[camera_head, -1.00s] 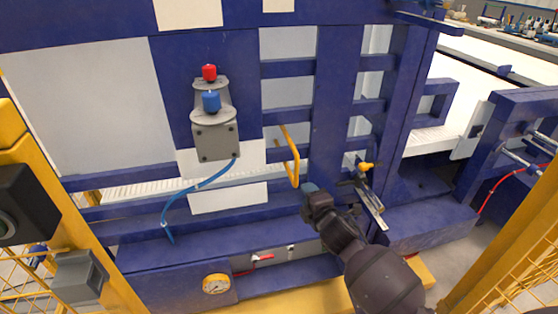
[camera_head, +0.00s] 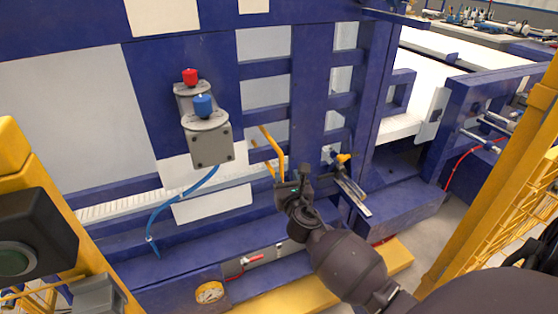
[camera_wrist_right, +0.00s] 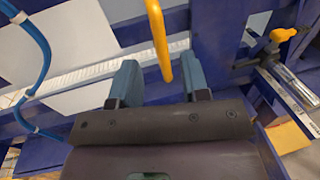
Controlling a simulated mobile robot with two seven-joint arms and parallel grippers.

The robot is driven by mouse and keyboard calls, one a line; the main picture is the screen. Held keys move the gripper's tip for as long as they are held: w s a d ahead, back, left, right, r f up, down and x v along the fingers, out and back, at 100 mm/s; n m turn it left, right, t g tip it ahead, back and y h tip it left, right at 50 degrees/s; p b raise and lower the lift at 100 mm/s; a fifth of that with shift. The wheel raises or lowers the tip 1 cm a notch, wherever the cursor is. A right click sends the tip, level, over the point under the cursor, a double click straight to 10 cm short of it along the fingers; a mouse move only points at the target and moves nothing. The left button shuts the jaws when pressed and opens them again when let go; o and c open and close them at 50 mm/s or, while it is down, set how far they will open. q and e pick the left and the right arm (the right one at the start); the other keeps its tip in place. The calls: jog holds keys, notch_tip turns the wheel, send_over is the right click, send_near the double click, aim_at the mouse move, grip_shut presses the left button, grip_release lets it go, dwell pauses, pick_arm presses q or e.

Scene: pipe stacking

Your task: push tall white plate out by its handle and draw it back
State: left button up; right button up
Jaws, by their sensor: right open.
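The tall white plate (camera_head: 262,92) stands upright behind blue bars, left of a blue column. Its yellow handle (camera_head: 268,145) sticks out in front, with its lower end partly hidden by my right gripper (camera_head: 290,183). In the right wrist view, the handle (camera_wrist_right: 159,38) comes down between the two blue-grey fingertips of my right gripper (camera_wrist_right: 160,66). The fingers are apart, with visible room on both sides of the handle. My left gripper is in no view.
A grey block with a blue knob (camera_head: 203,106) and a red knob (camera_head: 190,76) is left of the handle. A blue hose (camera_head: 180,196) hangs below it. A yellow-knobbed clamp (camera_head: 345,158) is close on the right. Blue beams lie below the gripper.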

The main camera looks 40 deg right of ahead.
aim_at(282, 165)
jog(key=x, duration=0.4)
jog(key=b+x, duration=0.1)
jog(key=x, duration=0.3)
jog(key=shift+f, duration=0.25)
jog(key=shift+w+d+b, duration=0.15)
jog(key=shift+w+b, duration=0.15)
jog(key=shift+w, duration=0.1)
jog(key=shift+w+r, duration=0.1)
jog(key=shift+r, duration=0.05)
jog(key=c, duration=0.7)
grip_shut()
